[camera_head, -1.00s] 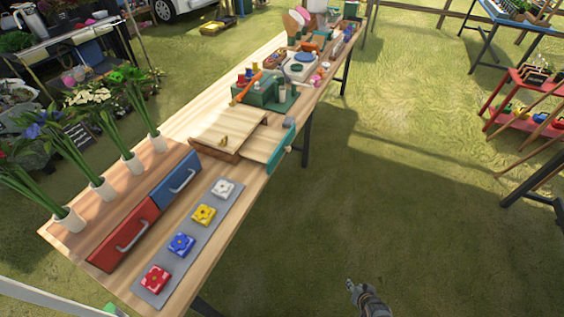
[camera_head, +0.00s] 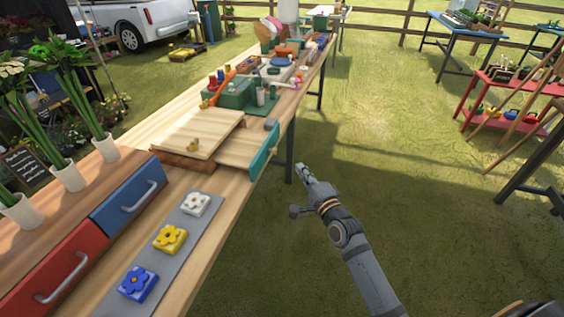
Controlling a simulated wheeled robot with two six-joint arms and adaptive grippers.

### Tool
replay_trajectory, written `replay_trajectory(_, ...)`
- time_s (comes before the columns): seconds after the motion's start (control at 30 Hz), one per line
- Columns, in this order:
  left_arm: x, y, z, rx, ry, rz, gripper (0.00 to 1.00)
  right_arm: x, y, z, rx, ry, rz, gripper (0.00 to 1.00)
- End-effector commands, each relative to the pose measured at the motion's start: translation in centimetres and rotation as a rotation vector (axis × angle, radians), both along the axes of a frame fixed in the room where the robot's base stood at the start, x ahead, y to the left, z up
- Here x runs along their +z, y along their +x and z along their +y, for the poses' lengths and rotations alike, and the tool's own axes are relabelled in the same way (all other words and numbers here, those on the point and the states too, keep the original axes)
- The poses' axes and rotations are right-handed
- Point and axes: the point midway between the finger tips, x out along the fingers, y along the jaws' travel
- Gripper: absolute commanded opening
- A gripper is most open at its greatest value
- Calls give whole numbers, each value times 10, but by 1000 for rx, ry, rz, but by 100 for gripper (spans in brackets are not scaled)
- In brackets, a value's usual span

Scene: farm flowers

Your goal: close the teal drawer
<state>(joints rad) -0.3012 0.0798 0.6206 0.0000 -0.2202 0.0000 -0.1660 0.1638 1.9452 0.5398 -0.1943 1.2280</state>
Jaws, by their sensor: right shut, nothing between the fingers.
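The teal drawer (camera_head: 264,152) is open; its teal front panel stands out past the table's right edge. Its pale wooden body (camera_head: 236,146) reaches back to a low wooden box (camera_head: 190,131) with a flat lid. A small knob (camera_head: 274,153) sits on the outer face of the teal panel. My right gripper (camera_head: 302,170) is shut and empty. In the picture it is just right of the teal panel and a little lower, with a gap between them. My left gripper is not in view.
A red drawer (camera_head: 50,268) and a blue drawer (camera_head: 127,197) sit in a wooden unit at the left, beside a grey strip (camera_head: 150,252) with flower tiles. A green box (camera_head: 232,93) and tools stand farther along the table. Right of the table is open grass.

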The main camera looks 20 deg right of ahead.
Motion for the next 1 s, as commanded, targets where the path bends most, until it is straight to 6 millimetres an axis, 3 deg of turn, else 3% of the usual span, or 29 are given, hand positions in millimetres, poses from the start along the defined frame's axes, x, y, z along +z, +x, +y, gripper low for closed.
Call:
replay_trajectory(0.13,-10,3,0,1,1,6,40,-1,34,4,0,2,-4,0)
replay_trajectory(0.2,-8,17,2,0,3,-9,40,-1,48,6,0,1,-3,0)
replay_trajectory(0.3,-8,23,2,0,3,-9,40,1,60,19,0,4,0,0)
replay_trajectory(0.6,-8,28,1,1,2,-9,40,2,74,38,0,-2,0,0)
replay_trajectory(1.0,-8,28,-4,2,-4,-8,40,2,78,36,1,-4,0,0)
